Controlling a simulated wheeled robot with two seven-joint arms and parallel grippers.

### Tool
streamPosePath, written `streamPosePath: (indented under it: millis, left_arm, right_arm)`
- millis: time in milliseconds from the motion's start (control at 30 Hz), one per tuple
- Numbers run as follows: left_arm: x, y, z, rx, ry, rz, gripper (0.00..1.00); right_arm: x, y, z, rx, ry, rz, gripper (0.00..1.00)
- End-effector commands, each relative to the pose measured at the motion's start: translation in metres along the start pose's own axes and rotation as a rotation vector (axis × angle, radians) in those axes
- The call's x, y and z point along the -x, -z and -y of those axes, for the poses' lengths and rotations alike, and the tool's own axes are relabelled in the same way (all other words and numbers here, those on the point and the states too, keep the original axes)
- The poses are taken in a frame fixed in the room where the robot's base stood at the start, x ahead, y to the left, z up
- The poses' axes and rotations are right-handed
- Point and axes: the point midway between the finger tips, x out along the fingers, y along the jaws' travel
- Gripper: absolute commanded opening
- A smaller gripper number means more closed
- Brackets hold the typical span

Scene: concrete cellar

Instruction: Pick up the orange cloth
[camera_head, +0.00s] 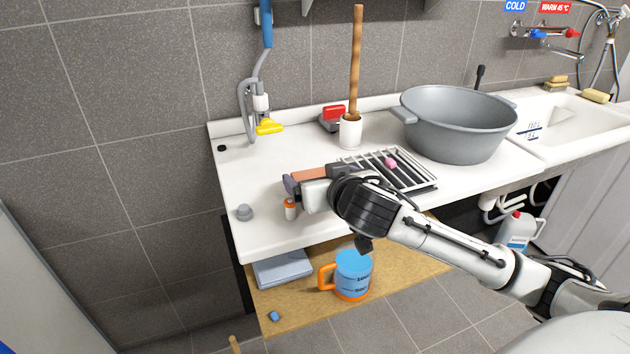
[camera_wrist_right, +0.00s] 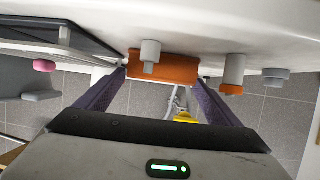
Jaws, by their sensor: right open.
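The orange cloth (camera_head: 310,175) shows as a flat orange-brown piece on the white counter, partly hidden behind my right gripper in the head view. In the right wrist view the orange cloth (camera_wrist_right: 178,70) lies between and just beyond the fingertips, with a small grey cylinder (camera_wrist_right: 150,55) in front of it. My right gripper (camera_head: 291,185) is low over the counter's left part. Its purple fingers are spread apart (camera_wrist_right: 160,78) and nothing is visibly gripped. Whether a finger touches the cloth cannot be told. My left gripper is not in view.
A small orange-and-white bottle (camera_head: 290,209) and a grey knob (camera_head: 244,212) stand near the counter's front edge. A metal rack (camera_head: 415,175) with a pink item (camera_head: 391,162) lies right of the gripper. A grey tub (camera_head: 458,130) and white cup (camera_head: 350,132) stand behind.

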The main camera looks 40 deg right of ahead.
Motion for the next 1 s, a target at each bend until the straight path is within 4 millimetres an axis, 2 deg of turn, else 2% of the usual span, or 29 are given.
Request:
streamPosePath:
  millis: [133,400,567,600,867,1000]
  left_arm:
    - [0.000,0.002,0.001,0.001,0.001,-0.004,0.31]
    - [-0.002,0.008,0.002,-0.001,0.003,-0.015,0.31]
    - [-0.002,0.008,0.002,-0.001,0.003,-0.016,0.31]
    - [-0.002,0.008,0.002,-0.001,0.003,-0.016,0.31]
    - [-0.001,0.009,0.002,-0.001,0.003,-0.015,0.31]
    - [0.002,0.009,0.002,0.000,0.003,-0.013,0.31]
  right_arm:
    - [-0.016,0.000,0.000,-0.001,0.001,0.000,0.88]
    - [-0.019,0.000,0.001,-0.001,0.001,0.000,0.86]
    - [-0.019,-0.001,0.001,-0.001,0.001,0.000,0.59]
    - [-0.019,-0.001,0.001,-0.001,0.001,0.000,0.56]
    - [-0.017,0.003,0.001,-0.001,0.002,-0.002,0.56]
    - [-0.010,0.022,0.001,-0.004,0.003,-0.005,0.56]
